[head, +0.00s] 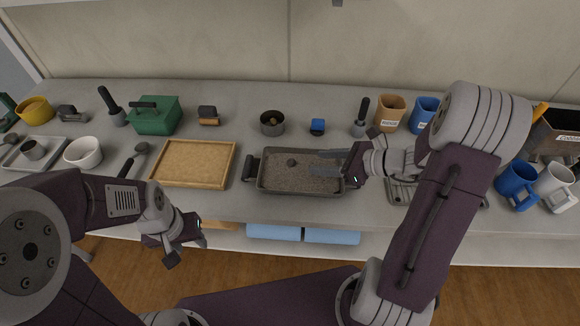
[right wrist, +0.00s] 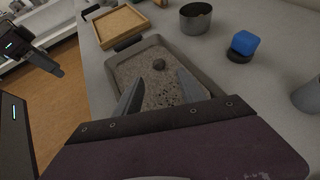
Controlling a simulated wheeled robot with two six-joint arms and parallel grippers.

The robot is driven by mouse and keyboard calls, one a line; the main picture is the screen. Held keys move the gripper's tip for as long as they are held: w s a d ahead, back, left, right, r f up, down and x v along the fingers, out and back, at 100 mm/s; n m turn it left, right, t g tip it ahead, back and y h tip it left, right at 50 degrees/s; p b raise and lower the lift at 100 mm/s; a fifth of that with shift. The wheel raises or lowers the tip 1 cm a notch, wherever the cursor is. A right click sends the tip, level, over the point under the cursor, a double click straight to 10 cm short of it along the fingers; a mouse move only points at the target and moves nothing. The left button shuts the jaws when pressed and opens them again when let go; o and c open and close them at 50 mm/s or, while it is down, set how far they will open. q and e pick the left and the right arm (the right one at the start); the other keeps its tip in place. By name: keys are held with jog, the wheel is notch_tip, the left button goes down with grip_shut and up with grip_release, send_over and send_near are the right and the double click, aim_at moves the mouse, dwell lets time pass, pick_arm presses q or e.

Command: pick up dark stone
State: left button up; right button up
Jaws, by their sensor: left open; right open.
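The dark stone (head: 291,162) lies on the grainy soil in a grey tray (head: 262,187), left of the tray's middle in the head view. It also shows in the right wrist view (right wrist: 159,64), beyond my fingertips. My right gripper (head: 322,162) is open and empty over the right part of the tray, with its fingers pointing left toward the stone and a gap between. Its two fingers show in the right wrist view (right wrist: 158,88). My left gripper (head: 187,244) is open and empty, low in front of the counter's front edge.
A wooden tray (head: 156,178) stands left of the soil tray. Behind the soil tray are a grey metal cup (head: 272,123) and a blue-topped item (head: 317,127). A green box (head: 155,118) stands back left. Blue mugs (head: 516,183) and a labelled box stand at the right.

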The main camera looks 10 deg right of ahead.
aim_at(294, 164)
jog(key=x, duration=0.3)
jog(key=b+x, duration=0.1)
jog(key=x, duration=0.3)
jog(key=shift+s+a+f, duration=0.1)
jog(key=shift+a+f, duration=0.1)
jog(key=shift+a, duration=0.1)
jog(key=shift+w+a+f, duration=0.15)
jog(key=shift+w+a, duration=0.1)
jog(key=shift+w, duration=0.05)
jog(key=shift+s, duration=0.1)
grip_shut()
dwell(0.7)
